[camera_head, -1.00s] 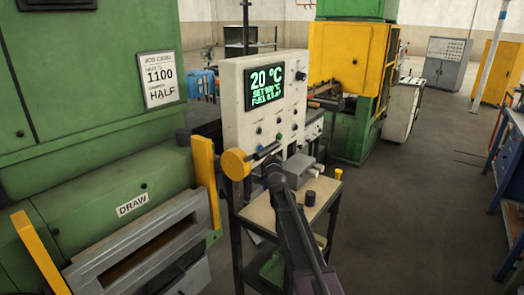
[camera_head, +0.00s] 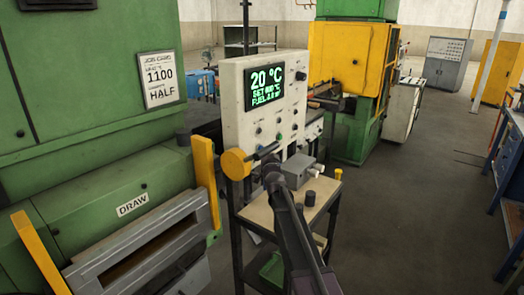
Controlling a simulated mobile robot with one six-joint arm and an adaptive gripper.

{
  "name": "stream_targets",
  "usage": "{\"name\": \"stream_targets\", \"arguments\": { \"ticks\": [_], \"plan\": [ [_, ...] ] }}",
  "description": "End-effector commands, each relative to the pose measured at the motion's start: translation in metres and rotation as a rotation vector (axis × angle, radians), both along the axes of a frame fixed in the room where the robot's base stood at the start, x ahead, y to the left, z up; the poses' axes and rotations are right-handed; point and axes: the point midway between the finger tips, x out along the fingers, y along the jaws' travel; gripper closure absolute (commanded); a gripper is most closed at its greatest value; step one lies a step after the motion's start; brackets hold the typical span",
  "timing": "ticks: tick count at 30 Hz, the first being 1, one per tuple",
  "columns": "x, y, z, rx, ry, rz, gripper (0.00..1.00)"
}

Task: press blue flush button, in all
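The white control panel (camera_head: 236,128) stands left of centre with a lit display (camera_head: 264,82) reading 20 °C in green, with smaller lines below. Several small round buttons and knobs sit under the display; they are too small for me to tell which one is the blue flush button. My gripper (camera_head: 271,168) is dark and sits close in front of the panel's lower part, seen from behind. It hides part of the lower panel. I cannot tell whether it touches the panel, or whether its fingers are open or shut.
A yellow round end (camera_head: 235,164) with a dark bar is left of my gripper. A small table (camera_head: 262,216) below holds a grey box (camera_head: 298,168) and a dark cylinder (camera_head: 310,198). The green furnace (camera_head: 90,110) fills the left. Open floor (camera_head: 410,220) lies right.

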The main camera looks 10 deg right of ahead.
Motion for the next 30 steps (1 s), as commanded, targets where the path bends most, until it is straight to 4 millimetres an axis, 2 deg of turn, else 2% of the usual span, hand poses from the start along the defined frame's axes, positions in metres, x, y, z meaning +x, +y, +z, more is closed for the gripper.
{"name": "stream_targets", "arguments": {
  "ticks": [30],
  "plan": [
    [0.0057,0.0057,0.0000,0.000,0.000,0.000,1.00]
  ]
}}
